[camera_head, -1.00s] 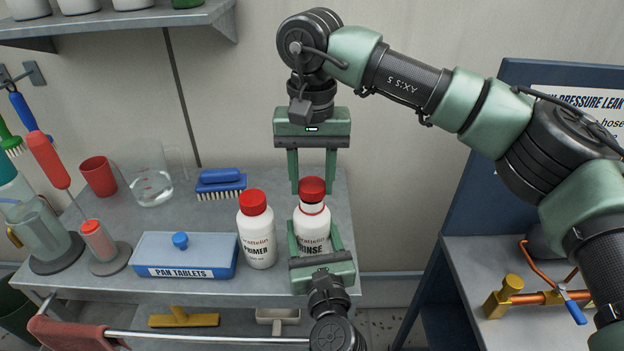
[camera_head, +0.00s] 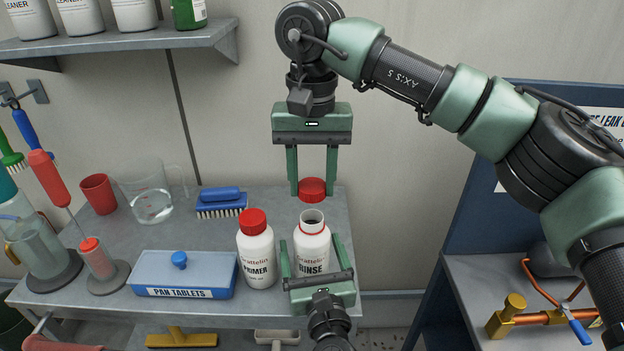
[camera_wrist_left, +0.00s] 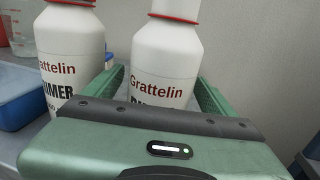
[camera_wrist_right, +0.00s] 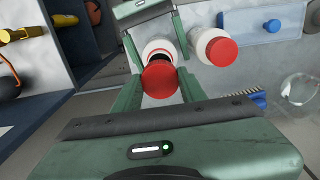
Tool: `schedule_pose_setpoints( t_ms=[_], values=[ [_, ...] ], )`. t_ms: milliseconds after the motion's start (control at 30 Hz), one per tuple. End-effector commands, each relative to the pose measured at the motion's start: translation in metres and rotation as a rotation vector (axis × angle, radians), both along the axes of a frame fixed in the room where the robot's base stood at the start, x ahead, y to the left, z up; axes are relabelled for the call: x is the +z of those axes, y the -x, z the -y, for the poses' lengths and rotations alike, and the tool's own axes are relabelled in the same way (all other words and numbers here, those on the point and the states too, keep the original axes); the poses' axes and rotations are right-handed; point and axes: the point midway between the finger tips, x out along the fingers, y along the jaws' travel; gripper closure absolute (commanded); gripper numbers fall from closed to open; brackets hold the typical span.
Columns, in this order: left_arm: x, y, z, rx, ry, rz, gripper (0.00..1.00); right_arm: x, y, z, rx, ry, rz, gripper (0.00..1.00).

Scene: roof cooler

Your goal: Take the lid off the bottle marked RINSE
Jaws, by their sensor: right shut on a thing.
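The bottle marked RINSE (camera_head: 312,258) stands upright on the grey bench, white with a dark open mouth and a red ring around its neck. Its red lid (camera_head: 312,190) is off and held above the mouth. My right gripper (camera_head: 313,182) points down and is shut on the lid; the lid also shows between its fingers in the right wrist view (camera_wrist_right: 158,82). My left gripper (camera_head: 311,248) is low at the near side of the RINSE bottle, its fingers spread on either side of the body. The left wrist view shows the bottle (camera_wrist_left: 163,65) between these fingers.
A similar white PRIMER bottle (camera_head: 256,258) with a red lid stands close to the left. A blue PAN TABLETS box (camera_head: 185,274), a blue brush (camera_head: 220,200) and a clear jug (camera_head: 150,195) are further left. A shelf (camera_head: 130,42) hangs upper left.

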Motion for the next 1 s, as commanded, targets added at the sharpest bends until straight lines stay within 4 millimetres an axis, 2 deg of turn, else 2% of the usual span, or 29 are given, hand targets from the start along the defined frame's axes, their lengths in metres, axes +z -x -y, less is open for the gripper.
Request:
schedule_pose_setpoints(
  t_ms=[167,267,700,833,1000],
  values=[
    [-0.001,0.003,0.001,0.000,0.000,-0.001,0.14,-0.001,0.000,0.000,0.000,0.000,0.000,1.00],
    [-0.002,0.013,0.003,-0.002,0.002,-0.004,0.14,-0.003,0.000,0.000,0.000,0.000,0.000,1.00],
    [-0.003,0.099,0.018,0.000,0.001,-0.004,0.14,-0.019,0.000,0.000,0.000,0.000,0.000,1.00],
    [-0.002,0.112,0.020,-0.001,0.001,-0.002,0.14,-0.021,0.000,0.000,0.000,0.000,0.000,1.00],
    [0.000,0.118,0.021,0.000,0.000,0.000,0.14,-0.021,0.000,0.000,0.000,0.000,0.000,1.00]
  ],
)
